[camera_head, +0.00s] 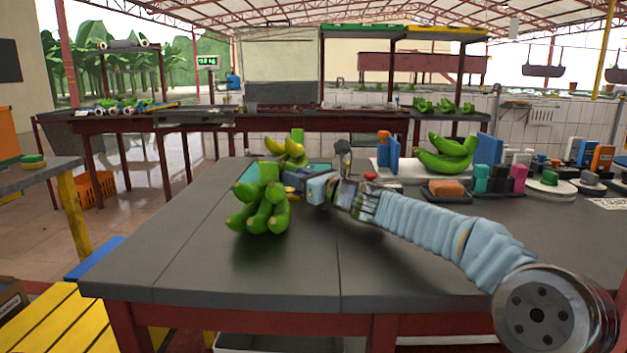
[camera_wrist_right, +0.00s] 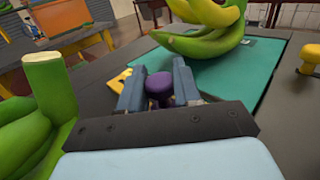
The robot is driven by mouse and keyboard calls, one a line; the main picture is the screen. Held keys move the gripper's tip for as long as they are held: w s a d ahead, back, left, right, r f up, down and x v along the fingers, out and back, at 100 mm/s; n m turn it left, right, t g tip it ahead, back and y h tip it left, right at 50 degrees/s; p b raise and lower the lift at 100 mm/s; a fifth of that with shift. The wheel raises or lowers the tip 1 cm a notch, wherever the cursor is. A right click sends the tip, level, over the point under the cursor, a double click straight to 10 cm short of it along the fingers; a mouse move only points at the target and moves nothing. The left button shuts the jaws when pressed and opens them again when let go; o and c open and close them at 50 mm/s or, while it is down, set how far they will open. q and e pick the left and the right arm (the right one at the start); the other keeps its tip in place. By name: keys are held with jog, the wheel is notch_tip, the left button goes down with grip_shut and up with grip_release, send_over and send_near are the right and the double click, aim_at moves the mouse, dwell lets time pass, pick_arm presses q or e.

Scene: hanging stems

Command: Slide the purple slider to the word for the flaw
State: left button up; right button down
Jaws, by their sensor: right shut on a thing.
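The purple slider (camera_wrist_right: 160,86) shows in the right wrist view as a small dark purple knob between my two fingers. My right gripper (camera_wrist_right: 158,80) is shut on it. In the head view, my right gripper (camera_head: 295,192) reaches in from the right, low over the table behind the green banana bunch, which partly hides the fingertips. A teal mat (camera_wrist_right: 252,72) lies beyond the fingers, with a yellow-green banana bunch (camera_wrist_right: 205,38) on it. A yellow piece (camera_wrist_right: 121,79) lies just left of the fingers. No words are readable near the slider. My left gripper is not in view.
A green banana bunch (camera_head: 262,205) stands close left of the gripper. The dark table (camera_head: 210,265) is clear in front.

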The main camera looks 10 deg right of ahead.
jog(key=c, duration=0.8)
grip_release()
jog(key=shift+c, duration=0.2)
jog(key=b+v, duration=0.2)
jog(key=v, duration=1.1)
jog(key=shift+s+d, duration=0.2)
jog(key=shift+s, duration=0.15)
